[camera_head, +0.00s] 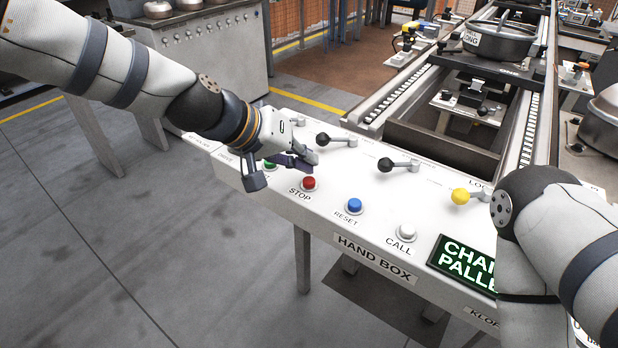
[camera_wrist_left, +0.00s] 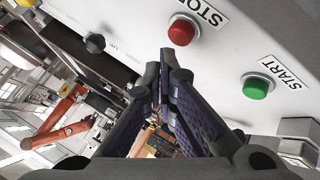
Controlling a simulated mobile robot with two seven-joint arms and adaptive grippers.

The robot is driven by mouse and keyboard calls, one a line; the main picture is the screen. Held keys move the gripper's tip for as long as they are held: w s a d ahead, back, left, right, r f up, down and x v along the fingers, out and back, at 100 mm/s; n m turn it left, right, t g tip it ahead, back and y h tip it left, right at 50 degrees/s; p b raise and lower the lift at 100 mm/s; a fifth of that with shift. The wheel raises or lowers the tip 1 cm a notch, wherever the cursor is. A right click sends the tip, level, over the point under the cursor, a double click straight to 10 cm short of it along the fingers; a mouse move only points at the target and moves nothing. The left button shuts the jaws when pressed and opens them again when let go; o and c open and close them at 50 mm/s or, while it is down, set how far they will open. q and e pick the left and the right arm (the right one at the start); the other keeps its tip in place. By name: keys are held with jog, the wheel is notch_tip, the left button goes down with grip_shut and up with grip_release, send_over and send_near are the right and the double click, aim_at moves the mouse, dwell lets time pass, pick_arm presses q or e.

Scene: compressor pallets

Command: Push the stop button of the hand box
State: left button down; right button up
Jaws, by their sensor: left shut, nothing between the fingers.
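The hand box (camera_head: 372,260) is a white sloped panel with a row of coloured buttons. The red stop button (camera_head: 309,183) sits beside the STOP label, between the green start button (camera_head: 270,164) and the blue reset button (camera_head: 354,205). My left gripper (camera_head: 306,162) is shut and empty, just behind the red button and apart from it as far as I can tell. In the left wrist view, the shut fingertips (camera_wrist_left: 164,58) point close to the red button (camera_wrist_left: 181,30), with the green button (camera_wrist_left: 257,86) to the right. My right gripper is out of view.
Black-knobbed levers (camera_head: 337,140) stand behind the buttons, near my left gripper. A conveyor (camera_head: 384,101) with pallets stands behind.

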aim_at(305, 177)
pick_arm(q)
jog(key=shift+f, duration=0.45)
jog(key=shift+f, duration=0.55)
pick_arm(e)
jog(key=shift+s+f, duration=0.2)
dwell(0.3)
pick_arm(q)
jog(key=shift+r, duration=0.1)
jog(key=shift+r+p, duration=0.3)
jog(key=shift+r, duration=0.6)
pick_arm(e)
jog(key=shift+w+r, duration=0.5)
pick_arm(q)
jog(key=shift+r+p, duration=0.9)
jog(key=shift+r, duration=1.75)
jog(key=shift+f, duration=0.1)
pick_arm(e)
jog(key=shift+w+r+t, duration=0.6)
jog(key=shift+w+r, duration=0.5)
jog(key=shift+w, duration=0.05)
pick_arm(q)
jog(key=shift+f, duration=0.1)
